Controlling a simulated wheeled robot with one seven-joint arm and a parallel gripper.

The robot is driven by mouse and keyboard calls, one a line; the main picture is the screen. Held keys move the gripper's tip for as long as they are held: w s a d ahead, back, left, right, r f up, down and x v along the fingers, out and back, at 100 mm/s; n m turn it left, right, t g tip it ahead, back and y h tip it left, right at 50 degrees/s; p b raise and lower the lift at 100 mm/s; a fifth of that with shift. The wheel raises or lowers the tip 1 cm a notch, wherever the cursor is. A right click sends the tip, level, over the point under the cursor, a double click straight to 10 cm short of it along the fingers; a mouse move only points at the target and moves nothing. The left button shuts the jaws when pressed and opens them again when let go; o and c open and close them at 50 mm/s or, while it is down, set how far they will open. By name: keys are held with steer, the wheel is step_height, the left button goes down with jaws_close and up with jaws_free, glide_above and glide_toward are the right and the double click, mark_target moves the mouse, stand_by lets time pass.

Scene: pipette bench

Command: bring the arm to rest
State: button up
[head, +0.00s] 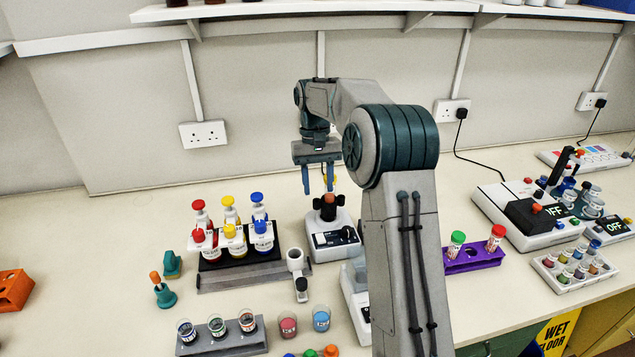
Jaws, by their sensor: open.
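My gripper (318,180) points down above a small white bench device (334,238) with a dark top in the middle of the bench. Its two blue fingers are apart, and I see nothing held between them. The fingertips are close above the device's brown-and-black top; I cannot tell whether they touch it. My arm rises from the bottom of the picture and hides part of the bench behind it.
A rack of red, yellow and blue bottles (230,228) stands left of the gripper. A purple rack (474,259) with capped tubes is to the right. A grey holder (222,342) with cups is in front. The shelf (300,10) runs above. Bench at far left is mostly clear.

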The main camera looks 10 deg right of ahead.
steer(key=s+r+t, duration=0.2)
steer(key=s+r, duration=0.2)
steer(key=s, duration=0.3)
steer(key=s+r+t, duration=0.1)
steer(key=s+r, duration=0.2)
steer(key=s, duration=0.5)
steer(key=s+f+t, duration=0.2)
steer(key=s, duration=0.6)
steer(key=s+f+t, duration=0.1)
steer(key=s+f, duration=0.1)
steer(key=s, duration=0.6)
steer(key=shift+t, duration=0.4)
